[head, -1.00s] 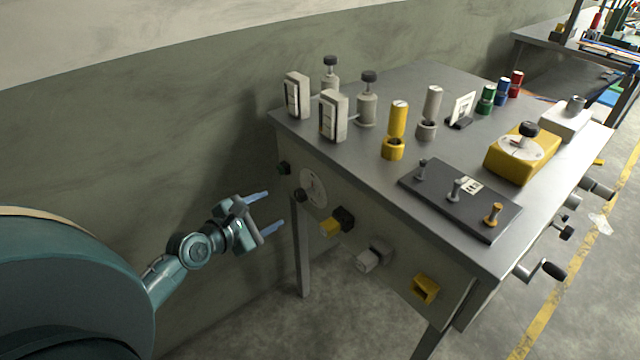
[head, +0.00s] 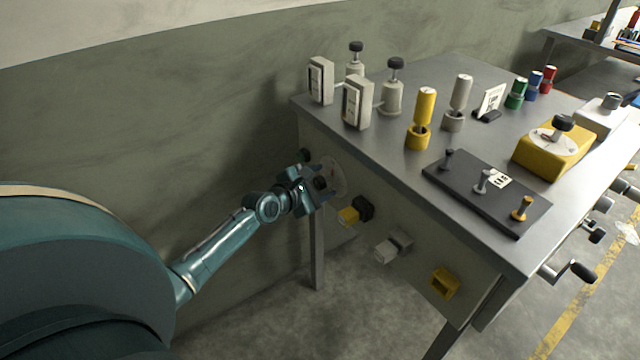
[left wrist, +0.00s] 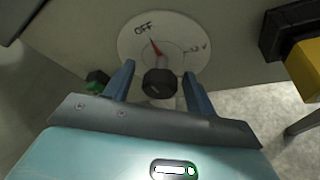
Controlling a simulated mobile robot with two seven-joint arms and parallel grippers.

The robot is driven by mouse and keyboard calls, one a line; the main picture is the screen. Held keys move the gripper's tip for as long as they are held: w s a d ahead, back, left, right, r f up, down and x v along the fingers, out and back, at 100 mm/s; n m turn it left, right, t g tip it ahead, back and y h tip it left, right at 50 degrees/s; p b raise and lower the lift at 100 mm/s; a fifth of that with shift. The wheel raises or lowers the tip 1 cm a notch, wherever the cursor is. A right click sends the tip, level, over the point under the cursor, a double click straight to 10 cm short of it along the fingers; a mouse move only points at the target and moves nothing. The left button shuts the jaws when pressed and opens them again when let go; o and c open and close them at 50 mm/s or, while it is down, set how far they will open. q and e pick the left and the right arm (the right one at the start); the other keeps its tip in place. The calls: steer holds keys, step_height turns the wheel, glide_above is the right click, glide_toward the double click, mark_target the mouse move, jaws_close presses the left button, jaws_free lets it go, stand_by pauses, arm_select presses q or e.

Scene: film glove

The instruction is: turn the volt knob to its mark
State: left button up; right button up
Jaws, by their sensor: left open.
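The volt knob (left wrist: 158,84) is black and stands out from a round white dial (left wrist: 130,40) on the table's side panel. The dial (head: 337,174) is partly hidden by my gripper in the head view. The dial reads "OFF" at the upper left and what looks like "12 V" at the right. A red pointer (left wrist: 156,47) points up-left, close to "OFF". My left gripper (head: 318,181) is open at the dial; in the left wrist view its fingers (left wrist: 157,76) stand on either side of the knob, and I cannot tell if they touch it. My right gripper is out of view.
A small green button (left wrist: 97,78) sits left of the dial. A yellow-and-black fitting (head: 350,215), a grey one (head: 388,248) and a yellow socket (head: 444,283) are on the same panel. The tabletop (head: 470,128) above carries cylinders and boxes.

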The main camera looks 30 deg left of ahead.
arm_select(q)
steer(key=shift+c, duration=0.2)
steer(key=c, duration=0.9)
